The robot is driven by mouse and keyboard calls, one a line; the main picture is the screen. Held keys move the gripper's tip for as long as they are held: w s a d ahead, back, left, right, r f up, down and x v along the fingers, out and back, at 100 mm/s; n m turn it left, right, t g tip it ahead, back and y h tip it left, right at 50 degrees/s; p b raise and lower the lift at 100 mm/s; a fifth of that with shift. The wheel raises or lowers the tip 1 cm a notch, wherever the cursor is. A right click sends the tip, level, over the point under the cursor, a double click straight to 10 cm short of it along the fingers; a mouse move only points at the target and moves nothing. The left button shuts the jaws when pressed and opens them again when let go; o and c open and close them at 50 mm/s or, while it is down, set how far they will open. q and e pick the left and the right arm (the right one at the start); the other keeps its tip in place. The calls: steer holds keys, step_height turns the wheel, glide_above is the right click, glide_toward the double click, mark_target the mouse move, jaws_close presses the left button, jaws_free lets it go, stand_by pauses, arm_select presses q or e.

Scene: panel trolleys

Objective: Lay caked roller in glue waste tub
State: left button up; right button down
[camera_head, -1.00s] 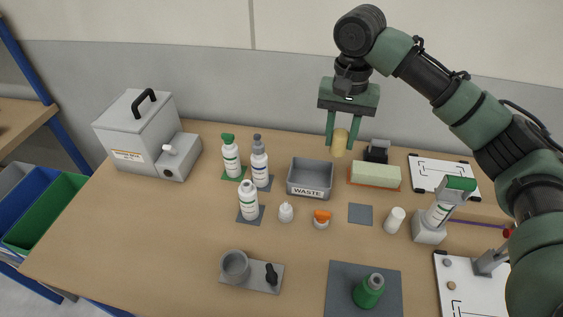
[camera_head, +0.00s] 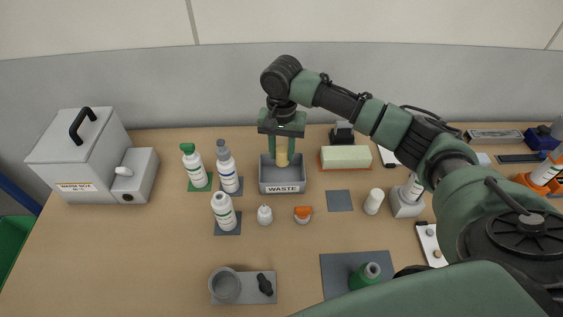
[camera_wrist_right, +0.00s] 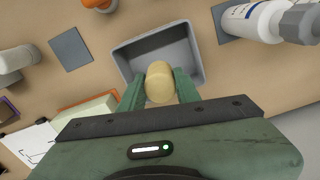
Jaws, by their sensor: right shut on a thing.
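The caked roller is a yellowish cylinder (camera_head: 282,153) held upright between the fingers of my right gripper (camera_head: 282,146). The right gripper is shut on it. The glue waste tub is a grey open box (camera_head: 283,188) with a "WASTE" label on its front. In the head view the roller and fingers are over the tub and overlap its inside. In the right wrist view the roller (camera_wrist_right: 159,82) shows in front of the tub (camera_wrist_right: 127,57), whose floor looks bare. I cannot tell how far the roller is above the floor. My left gripper is not seen.
Bottles (camera_head: 225,168) stand left of the tub. A pale block (camera_head: 345,157) lies on the right. A grey warm box (camera_head: 80,155) stands at the far left.

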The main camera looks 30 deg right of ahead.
mark_target(282, 165)
steer(key=shift+f, duration=0.8)
step_height(282, 165, down, 4)
steer(key=shift+f+p, duration=0.1)
steer(key=shift+p, duration=0.2)
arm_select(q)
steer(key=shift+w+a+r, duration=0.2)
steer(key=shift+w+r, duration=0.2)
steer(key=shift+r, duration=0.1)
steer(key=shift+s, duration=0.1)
arm_select(e)
steer(key=c, duration=1)
jaws_free()
steer(key=shift+f, duration=0.15)
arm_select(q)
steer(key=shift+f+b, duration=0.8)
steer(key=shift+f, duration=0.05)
arm_select(e)
step_height(282, 165, up, 12)
steer(key=shift+r, duration=0.2)
